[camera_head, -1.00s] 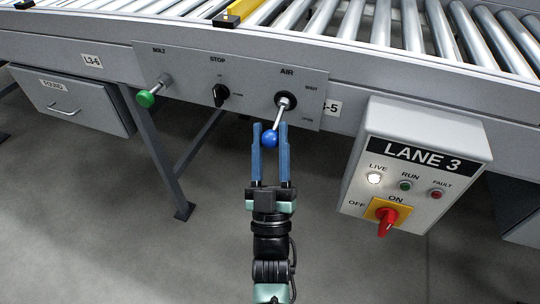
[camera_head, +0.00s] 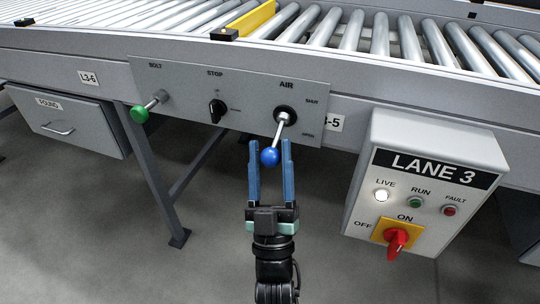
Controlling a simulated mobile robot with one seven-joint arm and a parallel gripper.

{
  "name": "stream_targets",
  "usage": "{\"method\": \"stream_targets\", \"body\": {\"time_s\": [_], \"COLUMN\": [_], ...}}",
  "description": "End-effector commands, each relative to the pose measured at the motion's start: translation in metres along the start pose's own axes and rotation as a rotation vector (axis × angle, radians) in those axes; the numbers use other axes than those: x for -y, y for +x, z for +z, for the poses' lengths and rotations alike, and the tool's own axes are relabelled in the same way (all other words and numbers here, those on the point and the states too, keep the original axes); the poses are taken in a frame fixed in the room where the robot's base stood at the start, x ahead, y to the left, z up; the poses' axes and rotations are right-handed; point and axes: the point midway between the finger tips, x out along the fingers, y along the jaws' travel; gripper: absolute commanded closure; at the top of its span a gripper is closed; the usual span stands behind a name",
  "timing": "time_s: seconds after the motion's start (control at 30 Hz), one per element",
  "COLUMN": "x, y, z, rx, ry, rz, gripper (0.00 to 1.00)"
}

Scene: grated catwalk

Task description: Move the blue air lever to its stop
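The blue air lever has a blue ball knob (camera_head: 270,156) on a short metal rod (camera_head: 279,131). The rod comes out of a dark round boss (camera_head: 285,115) under the word AIR on the grey control panel (camera_head: 180,90). It slants down and slightly left. My gripper (camera_head: 270,147) points up at the panel with its two blue fingers apart. The knob sits between the fingers near their tips, and I cannot tell whether either finger touches it.
On the same panel are a green-knobbed BOLT lever (camera_head: 139,113) at left and a black STOP switch (camera_head: 217,110). The LANE 3 box (camera_head: 424,190) with a red rotary switch (camera_head: 397,242) juts out at right. Rollers run above. Below my gripper is open floor.

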Motion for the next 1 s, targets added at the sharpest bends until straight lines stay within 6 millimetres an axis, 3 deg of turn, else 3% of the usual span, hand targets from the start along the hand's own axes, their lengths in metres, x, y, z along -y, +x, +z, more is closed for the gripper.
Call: {"method": "stream_targets", "body": {"time_s": [0.07,0.47,1.0], "x": [0.0,0.0,0.0], "y": [0.0,-0.006,-0.111], "z": [0.0,0.0,0.001], "rx": [0.0,0.001,0.004], "ry": [0.0,0.0,0.0], "rz": [0.0,0.0,0.0], "gripper": [0.29,0.29,0.29]}}
